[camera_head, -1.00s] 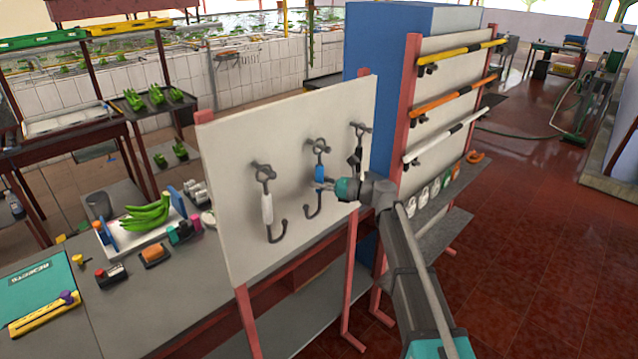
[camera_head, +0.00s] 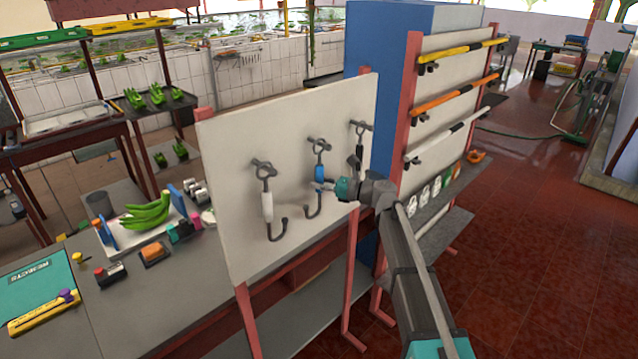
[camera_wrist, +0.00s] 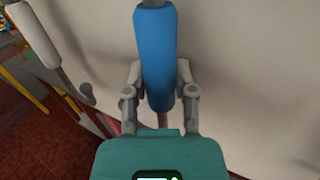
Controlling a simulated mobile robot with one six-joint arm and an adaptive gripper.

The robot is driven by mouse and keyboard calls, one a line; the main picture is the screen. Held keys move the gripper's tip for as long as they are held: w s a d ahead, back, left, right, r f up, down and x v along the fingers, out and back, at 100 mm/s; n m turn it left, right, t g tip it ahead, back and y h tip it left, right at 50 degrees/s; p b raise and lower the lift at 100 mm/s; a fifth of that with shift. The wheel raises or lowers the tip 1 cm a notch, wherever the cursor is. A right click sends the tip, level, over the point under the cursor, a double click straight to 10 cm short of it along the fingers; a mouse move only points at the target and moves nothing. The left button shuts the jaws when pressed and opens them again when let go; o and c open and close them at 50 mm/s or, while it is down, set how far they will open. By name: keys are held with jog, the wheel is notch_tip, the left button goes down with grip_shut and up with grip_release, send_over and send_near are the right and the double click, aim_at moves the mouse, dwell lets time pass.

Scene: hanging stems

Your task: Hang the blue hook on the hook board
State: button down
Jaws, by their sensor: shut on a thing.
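The blue hook (camera_head: 319,172) is upright against the white hook board (camera_head: 225,180), at the middle of three pegs. Its top ring surrounds or overlaps the middle peg (camera_head: 318,145) in the head view; I cannot tell whether its weight rests there. Its curved lower end hangs below. My gripper (camera_head: 328,185) is shut on the blue hook from the front. In the wrist view the blue grip (camera_wrist: 154,55) stands between my two fingers (camera_wrist: 160,92); the ring is out of that view.
A white-gripped hook (camera_head: 267,205) hangs on the left peg and a black-gripped hook (camera_head: 356,160) on the right peg, close to my arm. A rack with coloured bars (camera_head: 455,95) stands to the right. A bench with bananas (camera_head: 147,216) stands to the left.

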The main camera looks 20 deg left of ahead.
jog(key=shift+c, duration=1.8)
grip_release()
jog(key=d, duration=0.7)
jog(key=shift+w+d, duration=0.25)
